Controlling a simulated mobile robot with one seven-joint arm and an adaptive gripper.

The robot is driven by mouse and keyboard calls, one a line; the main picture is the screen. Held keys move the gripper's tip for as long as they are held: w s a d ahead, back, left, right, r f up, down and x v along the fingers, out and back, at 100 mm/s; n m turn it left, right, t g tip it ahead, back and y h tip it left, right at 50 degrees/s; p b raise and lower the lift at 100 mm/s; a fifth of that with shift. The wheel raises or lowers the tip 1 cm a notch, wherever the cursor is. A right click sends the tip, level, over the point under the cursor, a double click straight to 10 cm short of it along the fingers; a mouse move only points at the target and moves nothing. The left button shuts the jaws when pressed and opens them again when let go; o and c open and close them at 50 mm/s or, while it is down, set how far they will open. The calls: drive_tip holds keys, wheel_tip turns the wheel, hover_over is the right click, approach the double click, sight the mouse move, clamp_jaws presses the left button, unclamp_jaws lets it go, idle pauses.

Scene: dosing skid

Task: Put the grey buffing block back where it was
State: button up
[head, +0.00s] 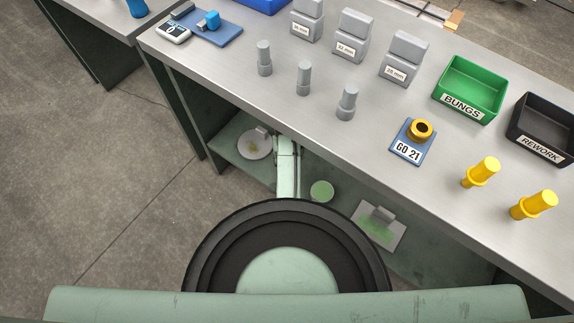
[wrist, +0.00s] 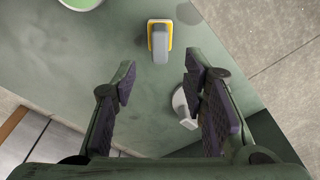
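In the wrist view a grey block (wrist: 161,45) stands on a yellow-edged base on the green lower shelf, beyond my fingertips. My gripper (wrist: 163,88) is open, with nothing between its fingers. A white round plate (wrist: 181,101) with a grey piece on it is partly hidden behind the right finger. In the head view this plate (head: 250,149) lies on the shelf left of my arm. Another grey block (head: 383,213) sits on a pale square plate (head: 365,209) with a green patch. I cannot tell which grey piece the task means. The gripper is hidden in the head view.
A green disc (head: 322,191) lies on the shelf (head: 235,154) between my arm and the square plate. The bench top (head: 220,60) overhangs the shelf. It holds grey and yellow plugs, a GO 21 gauge (head: 412,143), a green BUNGS bin (head: 472,85) and a black REWORK bin (head: 540,130).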

drive_tip(key=shift+s+r, duration=0.2)
drive_tip(key=shift+r, duration=1.25)
